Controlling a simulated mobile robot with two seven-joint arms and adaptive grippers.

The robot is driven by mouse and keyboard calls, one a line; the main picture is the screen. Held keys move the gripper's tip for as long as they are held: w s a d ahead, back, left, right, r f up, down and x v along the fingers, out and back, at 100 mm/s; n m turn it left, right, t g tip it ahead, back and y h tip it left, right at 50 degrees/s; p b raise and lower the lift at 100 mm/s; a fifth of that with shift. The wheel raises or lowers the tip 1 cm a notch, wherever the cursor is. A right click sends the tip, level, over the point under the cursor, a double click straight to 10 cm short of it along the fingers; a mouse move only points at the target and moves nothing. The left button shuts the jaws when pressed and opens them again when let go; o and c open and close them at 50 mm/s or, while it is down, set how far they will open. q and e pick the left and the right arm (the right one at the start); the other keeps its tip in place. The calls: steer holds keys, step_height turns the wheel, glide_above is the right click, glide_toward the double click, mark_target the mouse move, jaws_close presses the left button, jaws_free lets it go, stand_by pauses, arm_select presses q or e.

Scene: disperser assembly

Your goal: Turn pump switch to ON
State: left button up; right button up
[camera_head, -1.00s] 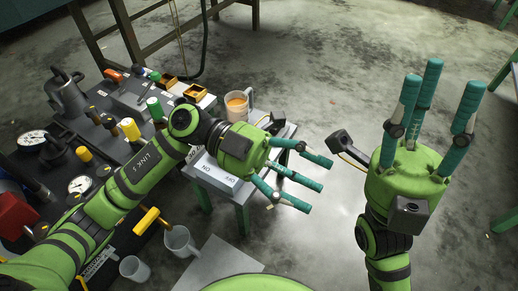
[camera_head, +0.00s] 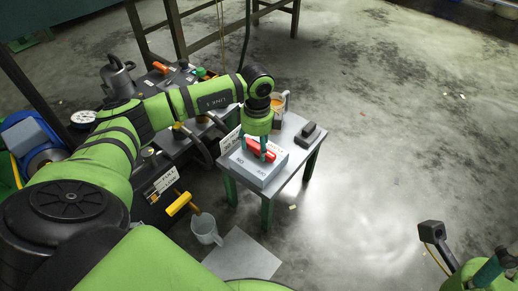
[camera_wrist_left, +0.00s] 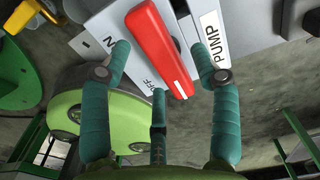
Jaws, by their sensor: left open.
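The pump switch is a red bar handle (camera_head: 261,149) on a light grey box (camera_head: 262,174) on a small table. In the left wrist view the red handle (camera_wrist_left: 156,40) lies slanted, its white-marked end beside the letters OFF. An N shows to the left, and a PUMP label (camera_wrist_left: 213,38) is on the right. My left gripper (camera_head: 258,150) is over the box, pointing down. Its teal fingers (camera_wrist_left: 165,75) are spread around the handle with gaps; whether any finger touches it I cannot tell. My right gripper (camera_head: 490,265) is partly cut off at the lower right.
The small grey table (camera_head: 295,165) also holds a mug with orange content (camera_head: 279,104) and a dark block (camera_head: 308,133). A clear jug (camera_head: 206,229) stands in front by a yellow handle (camera_head: 180,204). Equipment crowds the left bench. Floor to the right is open.

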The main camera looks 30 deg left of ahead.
arm_select(q)
steer(key=shift+f, duration=0.6)
steer(key=shift+c, duration=0.4)
steer(key=c, duration=1.1)
